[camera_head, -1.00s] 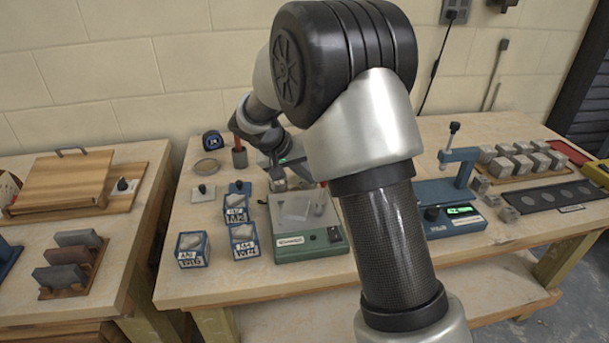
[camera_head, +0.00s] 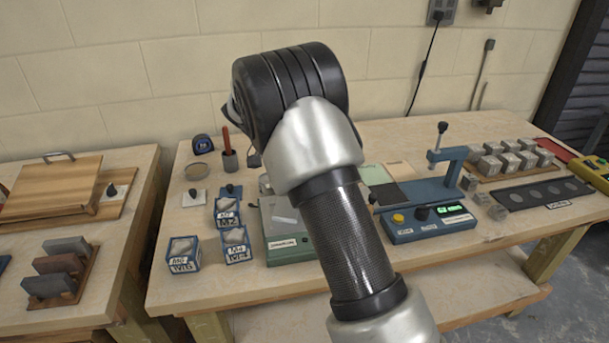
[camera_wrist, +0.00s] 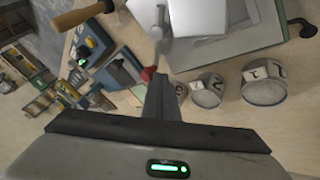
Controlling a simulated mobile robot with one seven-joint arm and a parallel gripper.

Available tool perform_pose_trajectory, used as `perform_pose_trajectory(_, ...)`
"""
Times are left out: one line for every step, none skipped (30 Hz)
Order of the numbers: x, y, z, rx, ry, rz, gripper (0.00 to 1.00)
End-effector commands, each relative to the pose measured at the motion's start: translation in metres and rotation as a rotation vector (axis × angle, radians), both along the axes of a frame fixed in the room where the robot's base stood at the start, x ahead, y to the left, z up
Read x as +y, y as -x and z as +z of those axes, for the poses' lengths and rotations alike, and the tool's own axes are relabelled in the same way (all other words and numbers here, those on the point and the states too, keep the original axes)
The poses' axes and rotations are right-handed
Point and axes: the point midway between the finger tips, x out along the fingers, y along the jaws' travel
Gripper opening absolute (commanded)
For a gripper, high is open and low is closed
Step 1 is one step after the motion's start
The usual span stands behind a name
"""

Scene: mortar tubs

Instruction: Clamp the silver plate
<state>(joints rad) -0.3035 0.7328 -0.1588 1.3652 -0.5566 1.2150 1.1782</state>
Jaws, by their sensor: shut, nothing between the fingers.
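A flat silver-grey plate (camera_wrist: 205,18) lies on a green-edged device (camera_wrist: 272,28) at the top of the wrist view. In the head view, a pale grey piece (camera_head: 283,213) shows on the green device (camera_head: 285,246), largely behind my arm. My gripper (camera_wrist: 161,80) is shut and empty in the wrist view, its tips below and left of the plate. My gripper is hidden behind my arm in the head view.
A blue frame with a screw knob and green display (camera_head: 450,208) stands right. Grey blocks (camera_head: 495,158) and a dark strip (camera_head: 540,194) lie further right.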

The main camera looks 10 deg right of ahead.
Motion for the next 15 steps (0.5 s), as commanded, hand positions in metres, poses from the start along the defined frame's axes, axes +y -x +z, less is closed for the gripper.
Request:
perform_pose_trajectory(-0.003,0.0,0.002,0.001,0.002,-0.044,0.0)
perform_pose_trajectory(-0.005,0.0,0.002,0.0,0.002,-0.074,0.0)
perform_pose_trajectory(-0.007,0.001,0.002,0.001,0.002,-0.111,0.0)
perform_pose_trajectory(-0.009,0.001,0.002,0.0,0.001,-0.139,0.0)
perform_pose_trajectory(-0.011,0.002,0.003,0.0,0.002,-0.169,0.0)
perform_pose_trajectory(-0.012,0.003,0.003,0.0,0.001,-0.206,0.0)
perform_pose_trajectory(-0.014,0.004,0.003,0.001,0.002,-0.235,0.0)
perform_pose_trajectory(-0.015,0.004,0.003,0.001,0.001,-0.263,0.0)
perform_pose_trajectory(-0.018,0.006,0.003,0.002,0.002,-0.301,0.0)
perform_pose_trajectory(-0.019,0.006,0.003,0.001,0.001,-0.329,0.0)
perform_pose_trajectory(-0.021,0.007,0.003,0.002,0.002,-0.356,0.0)
perform_pose_trajectory(-0.022,0.008,0.003,0.0,0.002,-0.393,0.0)
perform_pose_trajectory(-0.024,0.009,0.003,0.001,0.002,-0.419,0.0)
perform_pose_trajectory(-0.025,0.01,0.003,0.001,0.001,-0.446,0.0)
perform_pose_trajectory(-0.027,0.012,0.003,0.001,0.002,-0.478,0.0)
